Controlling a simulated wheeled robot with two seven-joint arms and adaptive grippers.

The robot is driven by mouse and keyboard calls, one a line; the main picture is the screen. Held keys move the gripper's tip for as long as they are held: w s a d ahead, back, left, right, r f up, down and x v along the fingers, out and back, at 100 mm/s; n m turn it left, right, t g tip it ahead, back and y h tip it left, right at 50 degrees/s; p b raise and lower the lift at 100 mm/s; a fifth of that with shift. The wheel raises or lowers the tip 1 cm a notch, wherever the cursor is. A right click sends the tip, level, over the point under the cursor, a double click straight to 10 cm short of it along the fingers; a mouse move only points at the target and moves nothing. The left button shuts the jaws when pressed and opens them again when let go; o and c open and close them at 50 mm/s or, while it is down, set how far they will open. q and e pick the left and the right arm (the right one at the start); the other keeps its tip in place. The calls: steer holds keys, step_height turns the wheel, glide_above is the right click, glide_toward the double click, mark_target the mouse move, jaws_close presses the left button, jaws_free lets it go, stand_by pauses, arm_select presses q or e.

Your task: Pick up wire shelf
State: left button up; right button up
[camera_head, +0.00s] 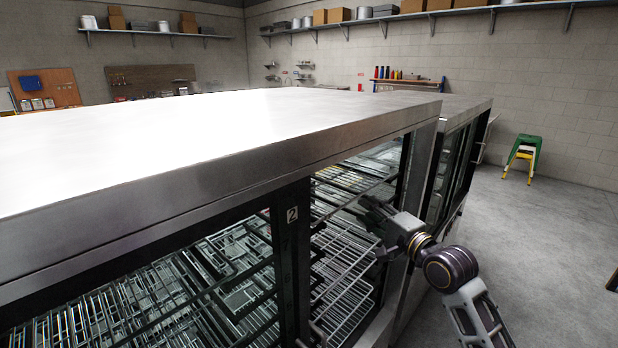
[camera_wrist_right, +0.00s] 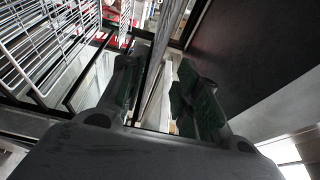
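White wire shelves (camera_head: 345,290) are stacked inside the right bay of a steel cabinet, seen through its open front. My right gripper (camera_head: 368,208) is at that opening, close to the upper shelves in the head view. In the right wrist view the right gripper (camera_wrist_right: 160,75) has its two dark fingers apart, with a pale upright strip visible between them. Whether it touches the fingers I cannot tell. A wire shelf (camera_wrist_right: 50,45) shows to the left of the fingers in that view, apart from them. My left gripper is not in view.
The cabinet's broad steel top (camera_head: 200,135) fills the left and middle. A dark post (camera_head: 291,250) marked 2 divides its bays. A second cabinet (camera_head: 455,150) stands beyond it.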

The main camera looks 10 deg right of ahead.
mark_target(354, 200)
steer(key=shift+b+x, duration=0.35)
steer(key=shift+x, duration=3.4)
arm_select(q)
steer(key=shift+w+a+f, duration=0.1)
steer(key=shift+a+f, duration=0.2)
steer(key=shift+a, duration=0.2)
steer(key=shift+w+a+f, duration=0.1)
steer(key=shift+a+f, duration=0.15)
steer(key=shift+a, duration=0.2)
arm_select(e)
steer(key=shift+w+a, duration=0.15)
steer(key=shift+w, duration=0.05)
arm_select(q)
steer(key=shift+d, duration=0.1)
